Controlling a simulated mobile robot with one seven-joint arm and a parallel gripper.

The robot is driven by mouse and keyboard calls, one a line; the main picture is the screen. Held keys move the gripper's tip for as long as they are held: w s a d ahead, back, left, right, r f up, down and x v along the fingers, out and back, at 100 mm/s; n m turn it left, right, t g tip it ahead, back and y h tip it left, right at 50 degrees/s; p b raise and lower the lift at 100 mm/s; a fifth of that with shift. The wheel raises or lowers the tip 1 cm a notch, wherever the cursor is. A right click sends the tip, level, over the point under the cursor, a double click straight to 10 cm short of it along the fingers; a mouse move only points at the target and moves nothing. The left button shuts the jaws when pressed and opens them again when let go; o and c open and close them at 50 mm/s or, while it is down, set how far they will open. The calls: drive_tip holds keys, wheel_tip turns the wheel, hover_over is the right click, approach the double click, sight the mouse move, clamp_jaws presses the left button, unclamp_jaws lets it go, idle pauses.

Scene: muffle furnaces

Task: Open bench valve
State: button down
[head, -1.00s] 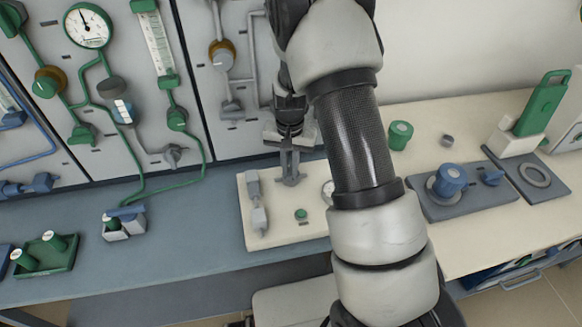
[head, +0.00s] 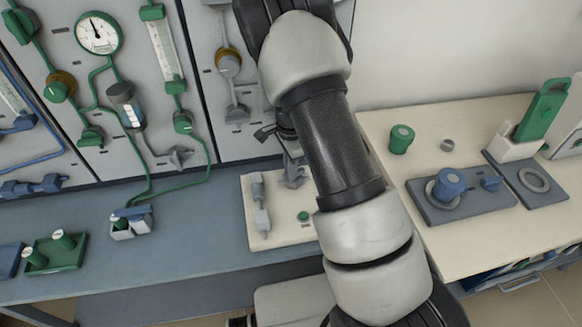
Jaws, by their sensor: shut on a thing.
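The bench valve (head: 293,178) is a small grey fitting at the back of a cream plate (head: 283,235) on the bench. My gripper (head: 290,152) comes down from above at the valve's upper part and is shut on it. My arm hides the right side of the gripper and part of the valve. The exact contact of the fingers is hard to see.
Other grey fittings (head: 259,190) and a green knob (head: 303,216) sit on the same plate. A panel with a gauge (head: 99,33) and green pipes stands behind. At right are a green cylinder (head: 400,138) and a blue knob (head: 449,184). The blue-grey bench at left has free room.

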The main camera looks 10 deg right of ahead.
drive_tip(key=shift+w+m+p, duration=0.15)
drive_tip(key=shift+m+p, duration=0.2)
drive_tip(key=shift+m, duration=0.75)
drive_tip(key=c, duration=1.8)
unclamp_jaws()
drive_tip(key=shift+r, duration=0.1)
wheel_tip(320, 180, up, 17)
drive_tip(key=p, duration=0.1)
drive_tip(key=shift+r+p, duration=0.15)
drive_tip(key=shift+p, duration=0.2)
